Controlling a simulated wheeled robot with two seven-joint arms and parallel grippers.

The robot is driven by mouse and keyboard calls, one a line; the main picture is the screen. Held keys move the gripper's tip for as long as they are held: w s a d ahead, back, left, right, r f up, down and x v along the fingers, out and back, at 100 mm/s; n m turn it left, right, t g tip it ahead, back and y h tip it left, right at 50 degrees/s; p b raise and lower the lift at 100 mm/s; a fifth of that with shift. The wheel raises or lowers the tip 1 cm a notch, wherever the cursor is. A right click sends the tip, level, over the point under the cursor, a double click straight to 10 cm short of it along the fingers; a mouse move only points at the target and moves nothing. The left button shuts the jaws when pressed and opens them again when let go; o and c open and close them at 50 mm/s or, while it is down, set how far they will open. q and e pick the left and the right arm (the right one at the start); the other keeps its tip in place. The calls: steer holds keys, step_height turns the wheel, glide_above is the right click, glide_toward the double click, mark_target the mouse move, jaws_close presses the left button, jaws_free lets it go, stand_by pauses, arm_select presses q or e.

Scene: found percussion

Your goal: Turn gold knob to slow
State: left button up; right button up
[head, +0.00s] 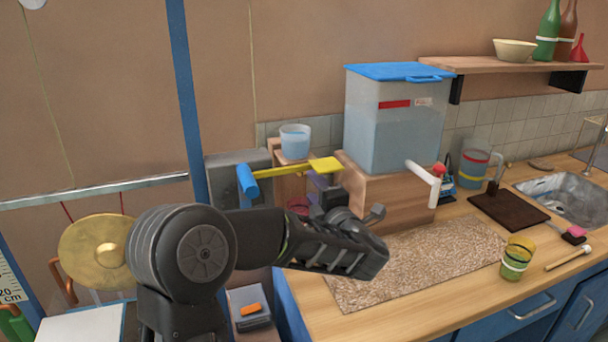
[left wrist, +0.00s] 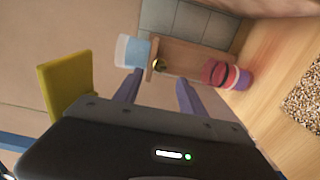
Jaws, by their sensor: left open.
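The gold knob (left wrist: 159,66) shows small and round in the left wrist view, on a wooden post (left wrist: 190,62) below a cup of bluish liquid (left wrist: 132,51). I cannot make out the knob in the head view, where my arm and gripper cover that area. My left gripper (left wrist: 157,92) is open, its two purple fingers apart and pointing toward the post. The knob appears between and beyond the fingertips, with nothing held. In the head view the left gripper (head: 318,190) is in front of the post, its fingers partly hidden. My right gripper is not in view.
A yellow paddle (head: 290,170) with a blue end lies close above my gripper. A pink-red cup (left wrist: 214,72) stands near the post's foot. A clear tank with a blue lid (head: 393,135) stands right on a wooden block. A speckled mat (head: 425,268) covers the counter front.

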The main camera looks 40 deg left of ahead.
arm_select(q)
steer(key=p+x, duration=0.1)
steer(key=x, duration=0.6)
steer(key=shift+p, duration=0.35)
steer(key=shift+a, duration=0.1)
steer(key=shift+f, duration=0.1)
jaws_close()
